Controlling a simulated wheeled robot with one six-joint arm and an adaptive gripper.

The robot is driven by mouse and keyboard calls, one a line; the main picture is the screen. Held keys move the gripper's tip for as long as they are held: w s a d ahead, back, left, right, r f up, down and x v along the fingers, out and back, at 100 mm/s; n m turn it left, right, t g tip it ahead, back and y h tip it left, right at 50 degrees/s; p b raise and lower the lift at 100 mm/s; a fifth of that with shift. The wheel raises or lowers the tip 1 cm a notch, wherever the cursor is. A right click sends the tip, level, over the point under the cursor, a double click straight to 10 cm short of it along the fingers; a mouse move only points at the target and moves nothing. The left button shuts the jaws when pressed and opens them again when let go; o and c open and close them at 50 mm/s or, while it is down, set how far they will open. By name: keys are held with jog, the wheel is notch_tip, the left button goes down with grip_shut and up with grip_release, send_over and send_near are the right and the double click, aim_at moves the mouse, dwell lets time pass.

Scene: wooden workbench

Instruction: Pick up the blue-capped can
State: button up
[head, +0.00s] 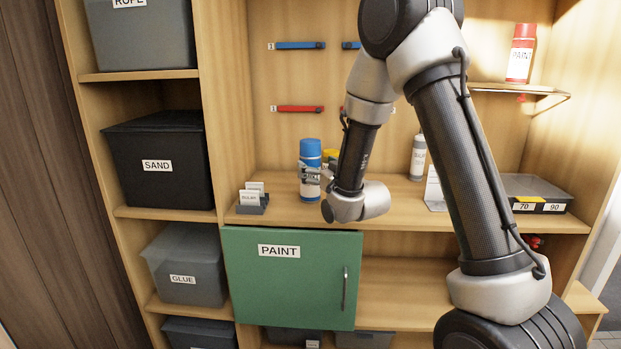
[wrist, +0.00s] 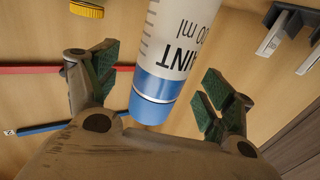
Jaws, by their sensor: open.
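The blue-capped can (head: 310,170) stands upright on the wooden shelf above the green cabinet door. In the wrist view the can (wrist: 178,55) has a white body with "PAINT" lettering and a blue cap, and shows upside down. My gripper (head: 314,176) is at the can from the right, partly hiding its body. In the wrist view my gripper (wrist: 168,88) is open, with one green-padded finger on each side of the can. A gap shows between each finger and the can.
A yellow-capped item (head: 330,157) stands right behind the can, also at the wrist view's top left (wrist: 86,9). A card holder (head: 252,199) sits left. A white bottle (head: 417,158) and grey tray (head: 535,190) stand right. A red can (head: 521,53) is on the upper shelf.

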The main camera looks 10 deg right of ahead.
jog(key=x, duration=0.3)
jog(key=shift+w+a, duration=0.25)
jog(key=shift+w, duration=0.1)
jog(key=c, duration=1.3)
jog(key=shift+c, duration=0.5)
jog(key=shift+r, duration=0.1)
